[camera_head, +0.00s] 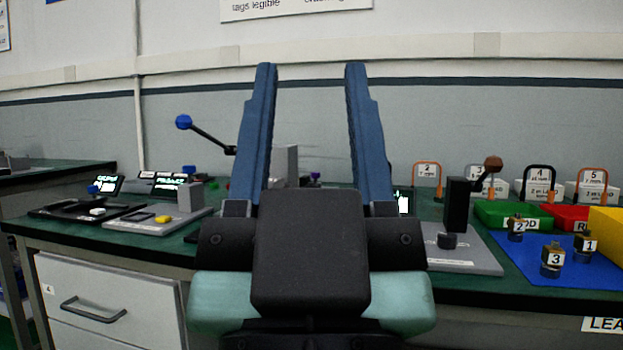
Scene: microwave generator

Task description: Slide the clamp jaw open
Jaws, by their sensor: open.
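My gripper (311,72) is in the middle of the view, pointing up and away. Its two blue fingers are wide apart, with nothing held between them. No part is clearly recognisable as the clamp jaw. A grey upright block (291,160) shows between the fingers, beyond them; my gripper hides its lower part. A black lever with a blue knob (184,122) rises left of the left finger, its lower end hidden. On the right, a black upright block (457,203) stands on a grey plate (470,254), with a brown-knobbed lever (493,163) beside it.
The dark green bench (150,248) holds a grey fixture with a yellow piece (162,219) and a black tray (70,211) at left. Space above the bench is clear.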

